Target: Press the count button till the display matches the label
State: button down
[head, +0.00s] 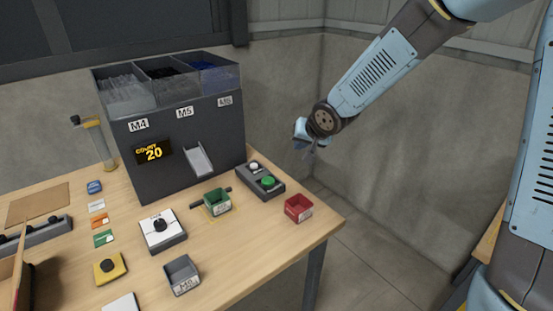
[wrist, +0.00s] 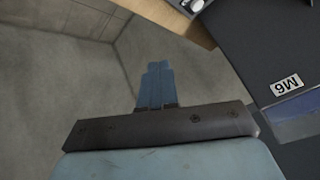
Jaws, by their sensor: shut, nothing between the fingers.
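The display (head: 153,152) on the front of the dark grey feeder (head: 180,150) reads COUNT 20 in yellow. A dark button box (head: 279,188) on the table right of the feeder carries a green button (head: 268,181) and a white button (head: 254,166); I cannot read which is the count button. The green bin (head: 216,201) stands in front of the chute with a small label, too small to read. My gripper (head: 311,154) is shut and empty, in the air right of the feeder and above the button box. Its closed fingers show in the wrist view (wrist: 158,65).
A red bin (head: 298,208) stands near the table's right edge, right of the button box. A grey bin (head: 182,276), a white box with a black knob (head: 162,231) and a yellow box (head: 110,268) stand nearer the front. The air around my gripper is clear.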

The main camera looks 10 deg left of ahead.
jog(key=s+d+r+m+h, duration=0.15)
jog(key=s+d+r, duration=0.35)
jog(key=d, duration=0.6)
jog(key=s+d+r+h, duration=0.3)
jog(key=d+r, duration=0.4)
jog(key=d, duration=0.3)
jog(key=s+d+r, duration=0.2)
jog(key=s+d, duration=0.3)
jog(key=s, duration=0.4)
jog(key=s+d+r+g, duration=0.1)
jog(key=s+d+r, duration=0.1)
jog(key=s+d, duration=0.3)
jog(key=s, duration=0.4)
jog(key=shift+s+d+h, duration=0.35)
jog(key=shift+d, duration=0.05)
jog(key=shift+m, duration=0.25)
